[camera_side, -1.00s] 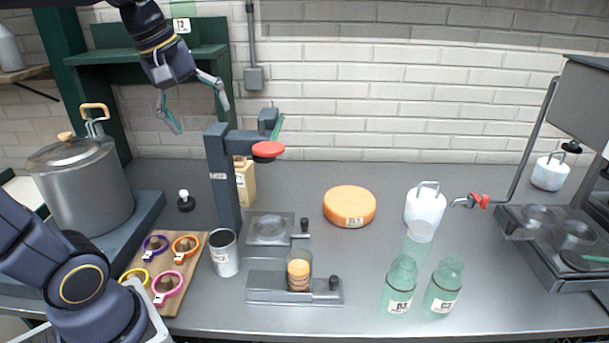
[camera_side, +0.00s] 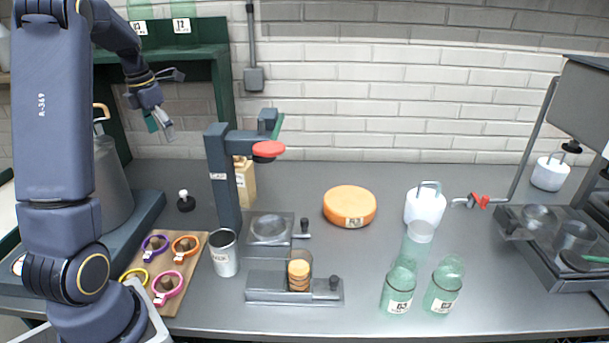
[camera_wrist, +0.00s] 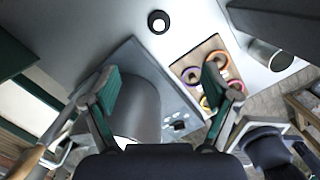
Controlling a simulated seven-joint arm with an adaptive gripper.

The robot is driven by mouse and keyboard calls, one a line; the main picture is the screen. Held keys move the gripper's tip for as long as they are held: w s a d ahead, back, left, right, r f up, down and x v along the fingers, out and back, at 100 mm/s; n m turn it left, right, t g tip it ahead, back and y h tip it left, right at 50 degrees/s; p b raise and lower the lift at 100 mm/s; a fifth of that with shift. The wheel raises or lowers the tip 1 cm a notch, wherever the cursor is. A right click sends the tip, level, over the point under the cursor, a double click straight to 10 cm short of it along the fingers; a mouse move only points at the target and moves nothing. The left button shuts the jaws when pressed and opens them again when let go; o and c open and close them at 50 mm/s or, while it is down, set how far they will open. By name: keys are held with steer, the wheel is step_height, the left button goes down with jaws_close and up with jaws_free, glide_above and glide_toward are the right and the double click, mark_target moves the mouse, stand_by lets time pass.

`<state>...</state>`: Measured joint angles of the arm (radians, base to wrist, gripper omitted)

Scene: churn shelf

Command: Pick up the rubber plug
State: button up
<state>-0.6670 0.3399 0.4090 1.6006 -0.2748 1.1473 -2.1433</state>
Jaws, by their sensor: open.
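A small black round piece with a white knob, which looks like the rubber plug (camera_side: 186,202), stands on the grey counter, left of the dark upright stand. In the wrist view the plug (camera_wrist: 158,21) shows near the top, beyond my fingertips. My gripper (camera_side: 164,102) is in the air above and to the left of the plug, in front of the green shelf. In the wrist view my gripper (camera_wrist: 160,79) is open and empty, its two teal-padded fingers wide apart. The plug is clear of the fingers, with nothing covering it.
A large metal pot (camera_side: 113,190) stands on a blue-grey slab (camera_side: 150,211) left of the plug. The dark stand (camera_side: 222,185) rises to its right. A wooden board (camera_side: 193,268) with coloured rings and a metal cup (camera_side: 224,255) lie nearer the front.

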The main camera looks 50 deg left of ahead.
mark_target(183, 191)
steer(key=f, duration=0.5)
steer(key=w+f, duration=0.1)
steer(key=f, duration=1)
steer(key=shift+w+a+f, duration=0.15)
steer(key=shift+w, duration=0.1)
steer(key=shift+w+a+f, duration=0.1)
steer(key=shift+w+f, duration=0.1)
steer(key=shift+f, duration=1.4)
steer(key=shift+w+a+f, duration=0.1)
steer(key=shift+w+f, duration=0.1)
steer(key=shift+f, duration=1.35)
steer(key=shift+c, duration=0.3)
steer(key=c, duration=1.2)
